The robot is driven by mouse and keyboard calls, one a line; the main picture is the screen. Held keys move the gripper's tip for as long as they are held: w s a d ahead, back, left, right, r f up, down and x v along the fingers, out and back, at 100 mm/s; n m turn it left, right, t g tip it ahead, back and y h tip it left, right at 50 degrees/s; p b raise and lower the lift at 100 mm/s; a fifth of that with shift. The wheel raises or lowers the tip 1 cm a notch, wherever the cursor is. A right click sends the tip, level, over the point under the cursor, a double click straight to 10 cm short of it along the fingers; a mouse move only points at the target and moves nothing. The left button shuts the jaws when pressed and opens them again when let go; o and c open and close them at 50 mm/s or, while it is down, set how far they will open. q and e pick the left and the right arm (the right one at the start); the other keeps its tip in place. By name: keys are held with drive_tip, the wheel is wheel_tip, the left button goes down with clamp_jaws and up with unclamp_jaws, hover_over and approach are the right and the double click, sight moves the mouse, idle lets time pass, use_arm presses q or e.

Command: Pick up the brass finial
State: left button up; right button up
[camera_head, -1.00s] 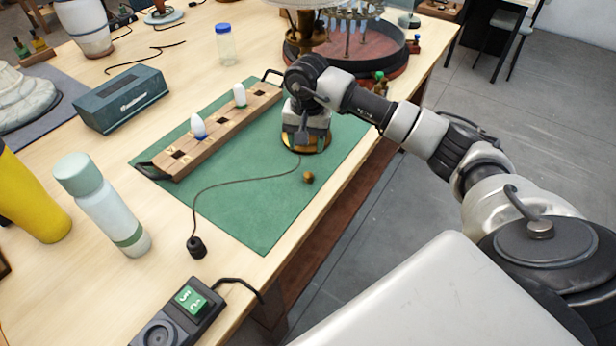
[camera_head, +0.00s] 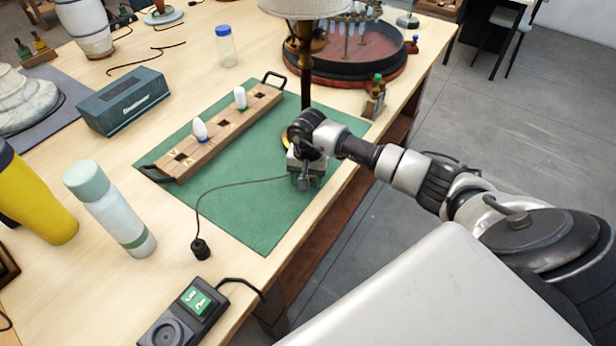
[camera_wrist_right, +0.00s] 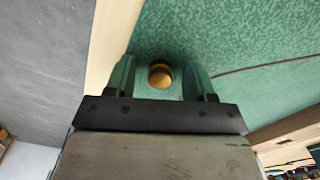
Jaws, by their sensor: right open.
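The brass finial (camera_wrist_right: 160,75) is a small round golden piece on the green mat (camera_head: 245,225). In the right wrist view it lies between the two fingers of my right gripper (camera_wrist_right: 162,68), with gaps on both sides. My right gripper (camera_head: 304,184) is open and points down over the mat near its right edge in the head view. There the gripper hides the finial. I cannot tell the exact height of the fingers above the mat. My left gripper is not in view.
The lamp (camera_head: 306,65) stands just behind my right gripper, its base partly hidden by my arm. A dark cord (camera_head: 225,186) runs across the mat to a plug (camera_head: 200,249). A wooden rack (camera_head: 220,132) with bulbs lies to the left. The mat's front part is clear.

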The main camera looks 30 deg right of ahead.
drive_tip(key=c, duration=1)
drive_tip(key=shift+o, duration=0.2)
drive_tip(key=shift+r, duration=0.2)
